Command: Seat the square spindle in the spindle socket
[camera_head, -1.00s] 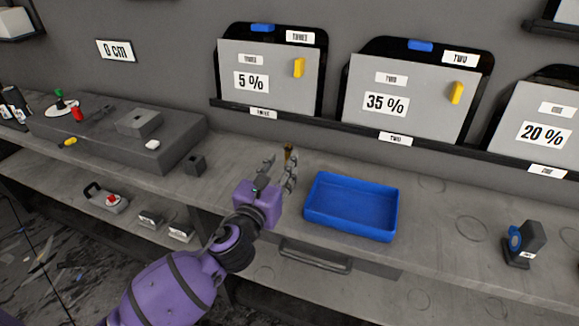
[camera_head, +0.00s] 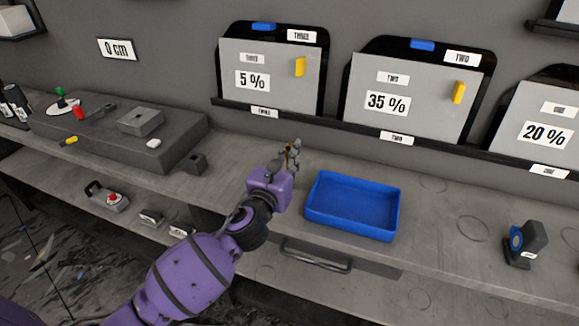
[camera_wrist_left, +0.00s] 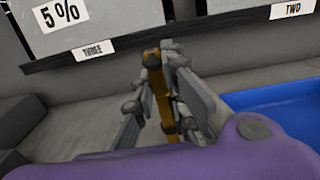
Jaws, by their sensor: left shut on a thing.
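The square spindle is a slim brass-coloured bar, seen upright in the left wrist view (camera_wrist_left: 158,92). My left gripper (camera_head: 293,153) is shut on it, with grey fingers on both sides; the wrist view also shows the gripper (camera_wrist_left: 160,98). In the head view the spindle is mostly hidden by the fingers. The gripper is over the bench, left of the blue tray. A small dark block (camera_head: 195,164) with an opening stands to the left of the gripper, clear of it; I cannot tell for certain whether it is the spindle socket. My right gripper is out of view.
The blue tray (camera_head: 352,205) is empty, right of my gripper. A dark raised platform (camera_head: 175,150) with small parts stands at the left. Grey panels (camera_head: 275,85) lean on the back wall. A dark holder with a blue roll (camera_head: 526,243) stands at the right.

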